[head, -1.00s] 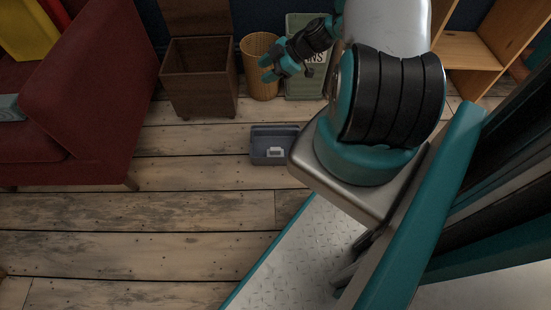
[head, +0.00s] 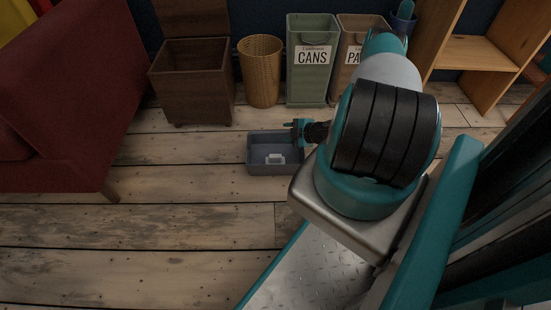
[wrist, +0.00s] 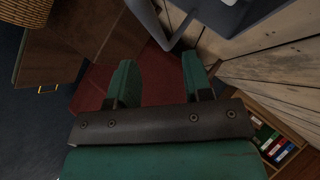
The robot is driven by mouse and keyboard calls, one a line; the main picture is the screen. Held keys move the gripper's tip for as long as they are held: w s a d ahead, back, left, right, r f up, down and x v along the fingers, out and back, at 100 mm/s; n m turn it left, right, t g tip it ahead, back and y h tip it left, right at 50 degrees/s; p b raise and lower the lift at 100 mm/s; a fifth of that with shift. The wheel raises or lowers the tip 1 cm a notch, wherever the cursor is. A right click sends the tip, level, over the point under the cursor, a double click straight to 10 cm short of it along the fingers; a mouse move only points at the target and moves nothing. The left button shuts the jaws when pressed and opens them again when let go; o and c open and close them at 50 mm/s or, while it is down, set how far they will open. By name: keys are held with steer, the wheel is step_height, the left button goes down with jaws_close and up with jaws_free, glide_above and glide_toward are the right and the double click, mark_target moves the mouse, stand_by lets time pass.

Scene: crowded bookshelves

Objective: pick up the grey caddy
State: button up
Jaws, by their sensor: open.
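The grey caddy (head: 258,160), an open box with a pale handle-like piece inside, sits on the wooden floor in the head view. My gripper (head: 292,127) is at its far right edge in that view and covers part of that rim. In the wrist view my two teal fingers are spread, with an empty gap between the tips (wrist: 157,66). The caddy's grey rim (wrist: 258,18) shows at the top of the wrist view, beyond the right finger and cut off by the frame. Contact between finger and caddy cannot be told.
A wooden chest (head: 193,85), a wicker bin (head: 260,75), a green cans bin (head: 312,65) and a brown bin (head: 350,50) stand behind the caddy. A red armchair (head: 70,100) is at left. Wooden shelves (head: 470,55) stand at right. Floor in front is clear.

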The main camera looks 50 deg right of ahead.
mark_target(277, 133)
steer(key=shift+x, duration=0.95)
steer(key=b+x, duration=0.4)
steer(key=x, duration=0.1)
steer(key=shift+w+d+f, duration=0.1)
steer(key=shift+f, duration=0.15)
steer(key=shift+r, duration=0.1)
steer(key=shift+c, duration=0.4)
jaws_close()
